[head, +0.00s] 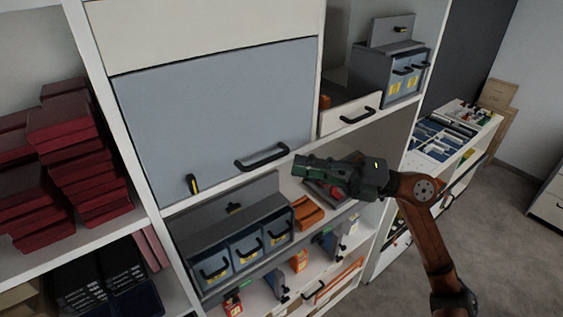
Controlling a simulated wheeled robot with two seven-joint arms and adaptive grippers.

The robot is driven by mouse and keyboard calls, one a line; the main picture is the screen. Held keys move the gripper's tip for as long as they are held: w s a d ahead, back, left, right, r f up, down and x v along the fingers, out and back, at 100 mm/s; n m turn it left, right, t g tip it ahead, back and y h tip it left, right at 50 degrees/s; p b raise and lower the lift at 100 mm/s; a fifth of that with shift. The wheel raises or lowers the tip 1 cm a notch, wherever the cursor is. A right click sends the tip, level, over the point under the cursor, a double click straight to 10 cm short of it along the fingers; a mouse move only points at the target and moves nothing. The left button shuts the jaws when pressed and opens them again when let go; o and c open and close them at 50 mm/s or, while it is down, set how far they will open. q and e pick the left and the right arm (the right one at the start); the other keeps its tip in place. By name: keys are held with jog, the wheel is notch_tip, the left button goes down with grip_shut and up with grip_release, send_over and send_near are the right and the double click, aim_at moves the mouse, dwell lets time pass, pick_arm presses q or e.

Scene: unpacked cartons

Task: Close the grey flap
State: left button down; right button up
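The grey flap (210,115) is a large blue-grey panel on the front of the white shelf unit, below a white panel. It has a black bar handle (262,157) near its lower right and a small dark part with a yellow mark (192,184) near its lower left. It looks nearly flush with the frame; I cannot tell if a small gap remains. My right gripper (304,167) is just right of and below the flap's lower right corner, pointing left, apart from the handle. Its fingers show side-on, so their opening is unclear. My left gripper is not in view.
Grey drawer boxes (232,247) and orange items (307,212) sit on the shelf below the flap. A white drawer front (350,114) is right of it. Red boxes (62,124) stack at the left. The floor (510,245) at right is clear.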

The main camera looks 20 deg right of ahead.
jog(key=v, duration=0.3)
jog(key=shift+s+d, duration=0.1)
dwell(0.5)
